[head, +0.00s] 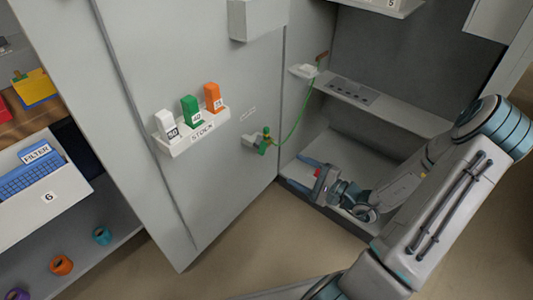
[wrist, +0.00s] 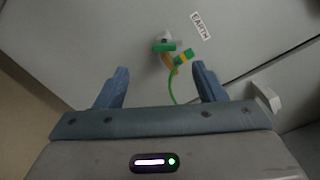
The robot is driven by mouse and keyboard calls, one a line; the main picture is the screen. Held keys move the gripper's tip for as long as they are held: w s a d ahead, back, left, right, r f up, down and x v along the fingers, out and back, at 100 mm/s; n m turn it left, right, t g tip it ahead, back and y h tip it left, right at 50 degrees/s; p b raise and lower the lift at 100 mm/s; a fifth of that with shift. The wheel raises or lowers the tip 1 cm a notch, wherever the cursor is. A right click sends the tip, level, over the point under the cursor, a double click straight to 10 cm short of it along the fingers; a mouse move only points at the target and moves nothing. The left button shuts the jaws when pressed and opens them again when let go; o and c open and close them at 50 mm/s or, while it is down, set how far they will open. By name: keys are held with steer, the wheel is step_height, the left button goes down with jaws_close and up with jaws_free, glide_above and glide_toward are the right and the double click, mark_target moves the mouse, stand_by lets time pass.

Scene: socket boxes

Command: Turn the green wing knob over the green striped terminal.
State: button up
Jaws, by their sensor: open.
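The green wing knob (wrist: 166,47) sits on a small pale block fixed to the grey cabinet door, and shows small in the head view (head: 263,149). Beside it is a green and yellow striped terminal (wrist: 183,58), with a green cable (wrist: 171,88) hanging from it. In the wrist view the knob and terminal lie beyond and between my two blue fingertips. My gripper (wrist: 161,70) is open and empty, apart from the knob. In the head view my gripper (head: 300,171) is low, right of the knob. Whether the terminal is fully seated under the knob is too small to tell.
An EARTH label (wrist: 201,25) is on the door near the knob. A STOCK tray (head: 200,134) with white, green and orange boxes is to the left. The green cable runs to a shelf (head: 365,98) inside the cabinet. The door face around the knob is mostly clear.

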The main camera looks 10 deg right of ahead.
mark_target(265, 150)
steer(key=shift+m+t, duration=0.3)
steer(key=b+x, duration=0.1)
steer(key=x, duration=0.3)
steer(key=b+x, duration=0.1)
steer(key=x, duration=0.3)
steer(key=b+x, duration=0.2)
steer(key=x, duration=0.2)
steer(key=shift+w+d+f, duration=0.3)
steer(key=shift+w+f, duration=0.05)
steer(key=shift+w, duration=0.1)
steer(key=shift+w+a+r, duration=0.1)
steer(key=shift+w+a, duration=0.3)
steer(key=shift+w, duration=0.1)
steer(key=c, duration=1)
